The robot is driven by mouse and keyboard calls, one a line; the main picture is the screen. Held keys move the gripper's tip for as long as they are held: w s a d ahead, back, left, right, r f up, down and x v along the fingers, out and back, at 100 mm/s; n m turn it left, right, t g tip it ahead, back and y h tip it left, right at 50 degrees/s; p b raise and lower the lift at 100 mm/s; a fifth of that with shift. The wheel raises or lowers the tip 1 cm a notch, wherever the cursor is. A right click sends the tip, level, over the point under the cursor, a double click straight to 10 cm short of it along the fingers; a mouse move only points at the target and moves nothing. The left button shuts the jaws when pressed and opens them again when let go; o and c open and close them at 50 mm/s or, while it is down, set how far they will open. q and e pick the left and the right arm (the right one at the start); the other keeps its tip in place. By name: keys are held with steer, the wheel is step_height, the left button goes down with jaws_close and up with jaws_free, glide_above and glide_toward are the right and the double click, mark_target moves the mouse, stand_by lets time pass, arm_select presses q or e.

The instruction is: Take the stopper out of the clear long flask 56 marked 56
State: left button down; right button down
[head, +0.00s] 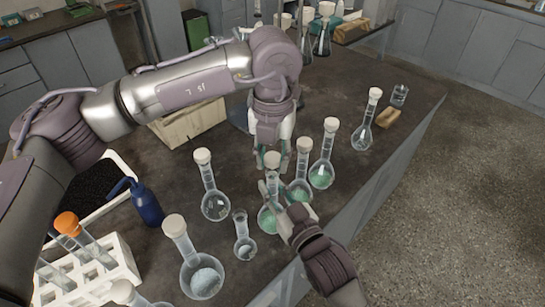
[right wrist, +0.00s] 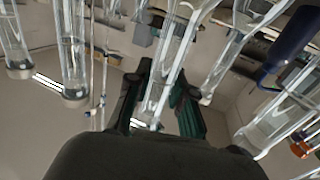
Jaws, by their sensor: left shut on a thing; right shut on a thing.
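A clear long-necked flask (head: 267,217) with green contents stands upright among other flasks in the head view; no number is readable on it. Its pale stopper (head: 272,160) sits at the top of the neck. My left gripper (head: 271,153) comes down from above, shut on the stopper. My right gripper (head: 274,191) comes in from the lower right, shut on the flask's neck and hiding part of it. In the right wrist view the clear neck (right wrist: 156,95) lies between the dark fingers of my right gripper (right wrist: 158,108).
Close right stand two stoppered flasks with green contents (head: 299,190) (head: 321,175). An open small flask (head: 245,247) and stoppered flasks (head: 215,206) (head: 203,281) are on the left. A blue bottle (head: 147,204) and white tube rack (head: 118,265) stand further left.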

arm_select(q)
steer(key=shift+r, duration=2)
arm_select(e)
steer(key=c, duration=0.9)
jaws_free()
steer(key=shift+c, duration=0.2)
